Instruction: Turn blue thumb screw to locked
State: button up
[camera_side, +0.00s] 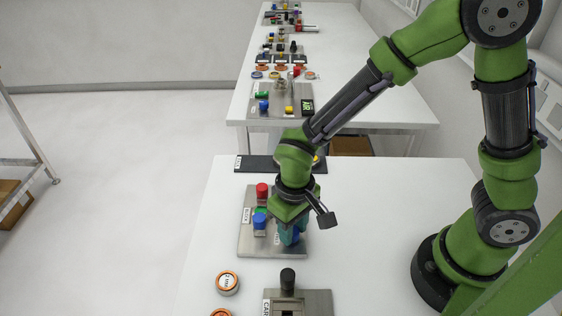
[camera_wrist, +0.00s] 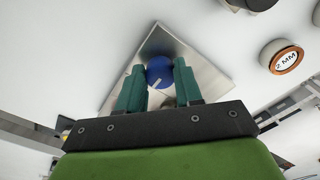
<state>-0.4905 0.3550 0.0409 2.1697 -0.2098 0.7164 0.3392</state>
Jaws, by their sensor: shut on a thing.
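The blue thumb screw (camera_wrist: 160,72) has a round blue head with a pale line on it. It stands on a square metal plate (camera_wrist: 190,48). My gripper (camera_wrist: 159,67) points down at the plate, with its two teal fingers closed on either side of the blue head. In the side view my gripper (camera_side: 291,233) is over the right part of the plate (camera_side: 262,248), and only a bit of the blue screw (camera_side: 296,237) shows beside the fingers. The screw's base and any lock marking are hidden.
On the plate's left stand a red knob (camera_side: 262,190), a green part (camera_side: 261,210) and another blue knob (camera_side: 260,220). An orange-ringed round piece (camera_side: 227,283) and a metal fixture with a black knob (camera_side: 287,280) are nearer the camera.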

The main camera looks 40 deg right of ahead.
dwell(0.4)
jog(key=o, duration=1)
jog(key=shift+o, duration=0.2)
jog(key=shift+r, duration=0.1)
notch_tip(320, 180, up, 17)
